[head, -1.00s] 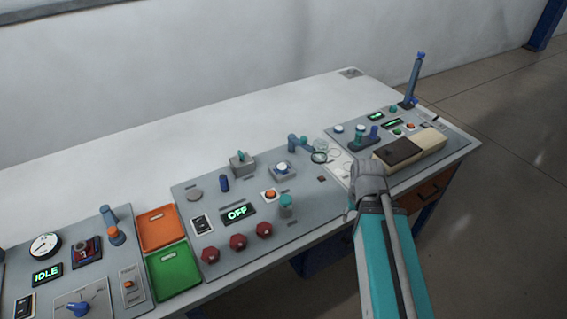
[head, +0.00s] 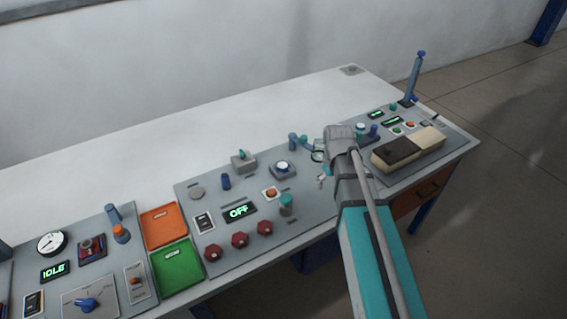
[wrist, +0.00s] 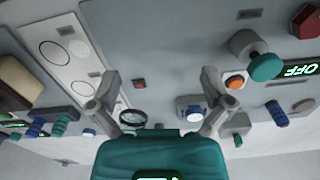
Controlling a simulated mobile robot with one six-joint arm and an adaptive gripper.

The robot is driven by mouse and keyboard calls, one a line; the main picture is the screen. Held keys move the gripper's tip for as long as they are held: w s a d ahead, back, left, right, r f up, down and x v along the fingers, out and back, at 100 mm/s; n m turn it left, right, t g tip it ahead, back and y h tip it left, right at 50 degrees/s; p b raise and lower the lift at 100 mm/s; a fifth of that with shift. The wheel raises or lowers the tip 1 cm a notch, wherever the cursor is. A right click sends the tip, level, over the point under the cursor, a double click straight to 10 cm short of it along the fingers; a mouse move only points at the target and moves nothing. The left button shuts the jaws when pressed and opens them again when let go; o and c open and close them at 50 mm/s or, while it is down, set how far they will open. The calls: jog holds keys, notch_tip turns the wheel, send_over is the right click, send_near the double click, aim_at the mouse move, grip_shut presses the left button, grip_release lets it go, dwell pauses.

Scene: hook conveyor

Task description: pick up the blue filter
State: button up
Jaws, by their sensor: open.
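A dark blue ridged cylinder (head: 226,182) stands on the middle panel behind the OFF display; it also shows at the right of the wrist view (wrist: 277,112). I cannot tell for sure which is the blue filter.
A ring-shaped lens on a stand (wrist: 132,117) and a white-lit button (wrist: 192,112) lie near my fingers. A teal-topped knob (head: 287,202) and red knobs (head: 239,240) stand on the middle panel. A dark-and-cream block (head: 408,148) is on the right. The table's back is clear.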

jog(key=w+a+r+n+p, duration=0.35)
jog(key=w+a+n, duration=0.25)
jog(key=w+a, duration=0.4)
notch_tip(320, 180, up, 2)
jog(key=n+p, duration=0.1)
jog(key=n, duration=0.3)
send_over(281, 164)
jog(key=shift+d+r, duration=0.1)
jog(key=shift+s, duration=0.1)
notch_tip(281, 164, down, 9)
jog(key=b, duration=0.8)
jog(key=shift+r, duration=0.15)
jog(key=shift+f+b, duration=2.6)
jog(key=shift+b, duration=0.2)
